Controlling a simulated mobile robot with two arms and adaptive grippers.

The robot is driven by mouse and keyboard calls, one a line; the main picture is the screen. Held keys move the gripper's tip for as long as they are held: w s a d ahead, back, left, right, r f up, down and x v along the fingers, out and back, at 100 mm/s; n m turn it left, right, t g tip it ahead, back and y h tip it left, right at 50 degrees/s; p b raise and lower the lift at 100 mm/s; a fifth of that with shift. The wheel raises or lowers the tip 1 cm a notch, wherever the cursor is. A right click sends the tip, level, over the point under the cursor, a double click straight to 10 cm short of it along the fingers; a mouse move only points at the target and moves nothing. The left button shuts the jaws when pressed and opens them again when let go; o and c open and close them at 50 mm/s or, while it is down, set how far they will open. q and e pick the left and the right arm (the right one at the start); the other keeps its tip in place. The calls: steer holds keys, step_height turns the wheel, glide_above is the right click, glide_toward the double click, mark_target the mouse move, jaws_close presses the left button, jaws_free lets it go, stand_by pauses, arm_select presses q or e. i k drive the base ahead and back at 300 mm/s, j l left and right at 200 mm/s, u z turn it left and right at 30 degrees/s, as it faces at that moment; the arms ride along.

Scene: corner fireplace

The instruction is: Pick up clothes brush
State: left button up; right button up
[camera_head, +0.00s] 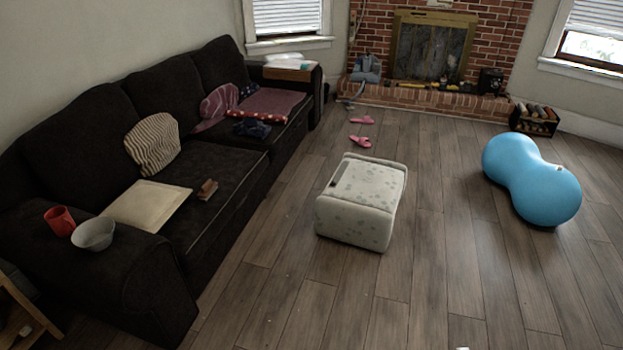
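A small brown wooden block-like object, which looks like the clothes brush (207,189), lies on the dark sofa's near seat cushion, just right of a cream envelope-like cushion (147,205). It is small in the view, so its bristles cannot be made out clearly. The dark sofa (222,225) runs along the left wall. Neither of my grippers shows in the head view.
A red cup (60,220) and a grey bowl (93,234) stand on the near sofa arm. A patterned ottoman (362,200) stands mid-floor, with pink slippers (360,141) beyond it. A blue peanut-shaped ball (530,178) lies at right. The wooden floor in front is mostly clear.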

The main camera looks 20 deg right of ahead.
mark_target(208, 189)
steer(key=i+l, duration=0.15)
steer(key=i, duration=0.25)
steer(key=i+l, duration=0.15)
steer(key=i, duration=0.3)
steer(key=i+l, duration=0.15)
steer(key=i, duration=0.25)
